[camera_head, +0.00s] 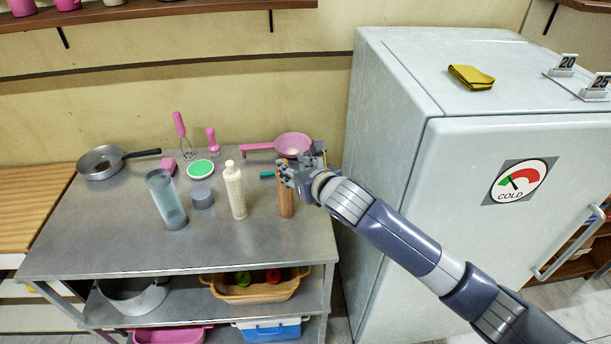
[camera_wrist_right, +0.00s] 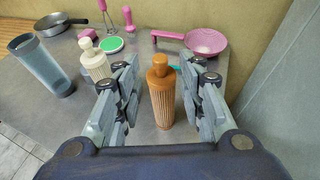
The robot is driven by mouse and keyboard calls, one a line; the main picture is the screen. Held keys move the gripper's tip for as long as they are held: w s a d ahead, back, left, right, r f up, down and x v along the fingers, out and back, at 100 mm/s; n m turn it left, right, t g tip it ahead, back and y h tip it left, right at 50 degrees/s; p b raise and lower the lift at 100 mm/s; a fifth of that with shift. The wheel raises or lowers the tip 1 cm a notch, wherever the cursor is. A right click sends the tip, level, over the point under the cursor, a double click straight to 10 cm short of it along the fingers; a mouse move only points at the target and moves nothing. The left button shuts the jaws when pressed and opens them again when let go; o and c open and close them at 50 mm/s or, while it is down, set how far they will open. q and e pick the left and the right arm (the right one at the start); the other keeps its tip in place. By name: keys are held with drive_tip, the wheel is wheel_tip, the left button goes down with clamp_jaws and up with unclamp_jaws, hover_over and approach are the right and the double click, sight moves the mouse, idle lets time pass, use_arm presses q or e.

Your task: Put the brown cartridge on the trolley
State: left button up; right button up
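The brown cartridge (camera_head: 286,203) is upright on the top of the grey metal shelved table (camera_head: 110,245), near its right end; this table looks like the trolley. Its ribbed body and round cap show in the wrist view (camera_wrist_right: 161,95). My right gripper (camera_head: 300,173) reaches in from the right, at the cartridge's upper part. In the wrist view its fingers (camera_wrist_right: 162,90) stand apart on either side of the cartridge, with gaps visible, so it is open. My left gripper is not in view.
A white cartridge (camera_head: 235,190), a clear blue-grey cylinder (camera_head: 166,200) and a grey lid (camera_head: 202,197) stand to the left. A pink strainer (camera_head: 292,145) lies behind. The fridge (camera_head: 400,150) borders the right side. The table's front strip is clear.

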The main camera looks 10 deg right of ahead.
drive_tip(key=v, duration=0.6)
drive_tip(key=shift+s+b, duration=0.25)
drive_tip(key=shift+b, duration=0.15)
drive_tip(key=shift+d, duration=0.1)
